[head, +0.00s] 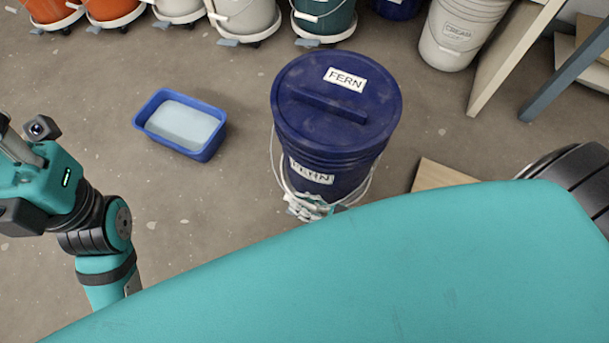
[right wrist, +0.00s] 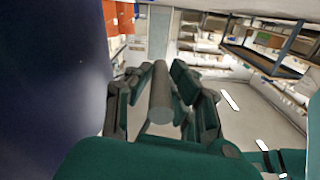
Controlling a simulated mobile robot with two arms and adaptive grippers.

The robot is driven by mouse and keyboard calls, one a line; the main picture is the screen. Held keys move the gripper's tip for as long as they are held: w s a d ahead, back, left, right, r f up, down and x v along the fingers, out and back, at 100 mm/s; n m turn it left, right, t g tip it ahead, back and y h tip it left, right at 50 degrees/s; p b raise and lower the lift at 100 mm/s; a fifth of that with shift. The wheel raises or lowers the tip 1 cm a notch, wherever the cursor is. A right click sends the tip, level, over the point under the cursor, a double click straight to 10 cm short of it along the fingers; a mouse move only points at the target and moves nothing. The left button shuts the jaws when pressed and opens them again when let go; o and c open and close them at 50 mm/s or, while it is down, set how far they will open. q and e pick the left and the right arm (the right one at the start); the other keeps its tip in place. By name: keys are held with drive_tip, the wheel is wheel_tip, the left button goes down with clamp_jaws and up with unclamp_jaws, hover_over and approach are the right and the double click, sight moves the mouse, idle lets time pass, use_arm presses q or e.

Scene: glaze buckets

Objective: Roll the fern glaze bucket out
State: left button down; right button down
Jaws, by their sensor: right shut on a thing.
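The fern glaze bucket (head: 335,130) is dark blue with a lid and white FERN labels on lid and side. It looks upright in the middle of the head view; its base is hidden behind my teal body part. Its wire handle hangs down on the near side. My right gripper (head: 310,207) is at the handle, partly hidden. In the right wrist view it is shut on the grey handle grip (right wrist: 161,92), with the dark blue bucket wall (right wrist: 50,70) close on the left. My left arm is at the left edge; its fingers cannot be made out.
A blue tub (head: 205,150) of pale liquid stands on the floor left of the bucket. Several buckets on white wheeled bases line the back. A cream bucket (head: 455,40) stands at back right near table legs (head: 510,60). A wooden board (head: 440,175) lies right.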

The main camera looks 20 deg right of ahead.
drive_tip(key=shift+s+a+f, duration=0.1)
drive_tip(key=shift+s+a, duration=0.1)
drive_tip(key=shift+s, duration=0.05)
drive_tip(key=c, duration=1.2)
unclamp_jaws()
drive_tip(key=shift+s+a, duration=0.1)
drive_tip(key=v, duration=1.2)
drive_tip(key=shift+s, duration=0.1)
